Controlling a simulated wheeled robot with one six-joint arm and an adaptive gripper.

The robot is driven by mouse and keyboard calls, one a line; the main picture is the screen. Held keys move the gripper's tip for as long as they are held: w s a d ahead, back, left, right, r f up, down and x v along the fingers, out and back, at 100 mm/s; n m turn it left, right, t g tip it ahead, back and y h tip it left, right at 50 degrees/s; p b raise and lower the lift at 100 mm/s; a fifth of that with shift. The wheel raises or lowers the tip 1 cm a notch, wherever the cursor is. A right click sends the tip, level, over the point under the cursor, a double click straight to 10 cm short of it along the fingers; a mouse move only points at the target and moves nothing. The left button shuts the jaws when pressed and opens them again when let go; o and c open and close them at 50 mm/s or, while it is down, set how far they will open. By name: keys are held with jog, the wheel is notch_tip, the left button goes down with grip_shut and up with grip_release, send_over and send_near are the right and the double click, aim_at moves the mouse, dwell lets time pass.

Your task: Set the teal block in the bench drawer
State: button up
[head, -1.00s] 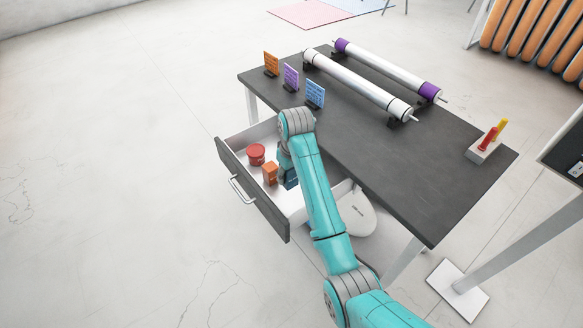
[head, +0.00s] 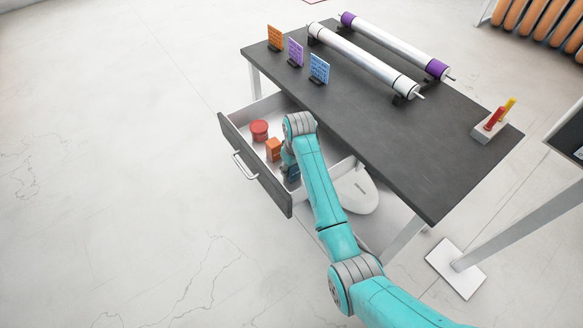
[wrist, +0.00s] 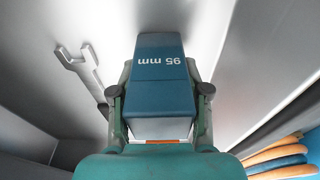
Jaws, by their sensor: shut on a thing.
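The teal block (wrist: 160,70), marked "95 mm", is between the two fingers of my gripper (wrist: 160,95) in the wrist view. The fingers press on its sides. In the head view a small dark blue part of the block (head: 293,174) shows beside my arm, inside the outline of the open bench drawer (head: 262,174). My gripper (head: 289,163) is mostly hidden by my own arm there. I cannot tell whether the block touches the drawer floor.
A red tin (head: 259,130) and an orange block (head: 274,149) stand in the drawer, left of my gripper. A grey wrench shape (wrist: 82,68) shows in the wrist view. The dark bench top (head: 375,145) is above, with rollers (head: 365,58) and small coloured cards (head: 319,68).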

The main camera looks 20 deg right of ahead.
jog(key=o, duration=1.2)
jog(key=shift+f, duration=0.1)
jog(key=shift+o, duration=0.2)
jog(key=r, duration=0.4)
jog(key=s+r, duration=0.1)
jog(key=r, duration=0.7)
jog(key=shift+s+d, duration=0.3)
jog(key=shift+s, duration=0.05)
